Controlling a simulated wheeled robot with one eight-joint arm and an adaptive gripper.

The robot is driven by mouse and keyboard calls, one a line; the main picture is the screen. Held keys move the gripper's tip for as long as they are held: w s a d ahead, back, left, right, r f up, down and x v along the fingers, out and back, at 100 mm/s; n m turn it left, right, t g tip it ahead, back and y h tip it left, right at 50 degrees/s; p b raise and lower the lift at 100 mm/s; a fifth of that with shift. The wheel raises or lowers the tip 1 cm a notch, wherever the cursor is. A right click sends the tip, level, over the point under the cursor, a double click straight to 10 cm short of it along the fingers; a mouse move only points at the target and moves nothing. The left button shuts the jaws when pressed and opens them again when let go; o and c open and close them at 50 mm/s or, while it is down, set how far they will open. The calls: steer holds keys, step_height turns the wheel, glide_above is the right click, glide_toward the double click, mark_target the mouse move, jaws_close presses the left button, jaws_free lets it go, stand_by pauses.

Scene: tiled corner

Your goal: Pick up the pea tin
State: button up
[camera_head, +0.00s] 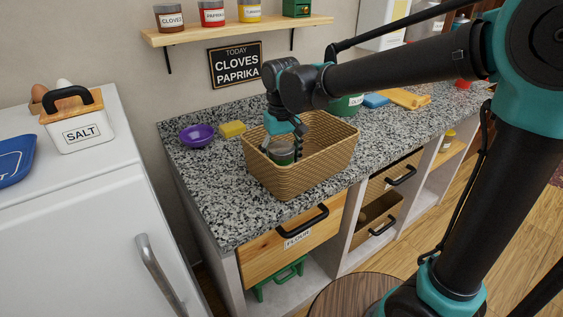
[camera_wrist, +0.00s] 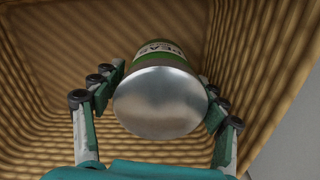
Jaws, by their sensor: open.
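The pea tin (camera_wrist: 160,102) stands inside the wicker basket (camera_wrist: 270,75), its bare metal end facing the wrist camera and a green label with "PEAS" above it. In the head view the tin (camera_head: 281,154) shows at the basket's left part, partly hidden by my gripper. My gripper (camera_wrist: 160,105) reaches down into the basket with its fingers on both sides of the tin. The fingers are open; whether they touch the tin cannot be told. The basket (camera_head: 310,170) rests on the speckled counter.
A purple bowl (camera_head: 197,136) and a yellow sponge (camera_head: 232,129) lie left of the basket. A green container (camera_head: 346,106), a blue item (camera_head: 375,100) and a yellow cloth (camera_head: 405,97) are behind it. A shelf (camera_head: 240,31) with jars hangs above. The basket's walls surround my fingers.

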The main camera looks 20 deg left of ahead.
steer(key=shift+f, duration=0.25)
steer(key=shift+c, duration=0.6)
steer(key=c, duration=1.2)
steer(key=shift+c, duration=0.3)
steer(key=shift+r, duration=0.1)
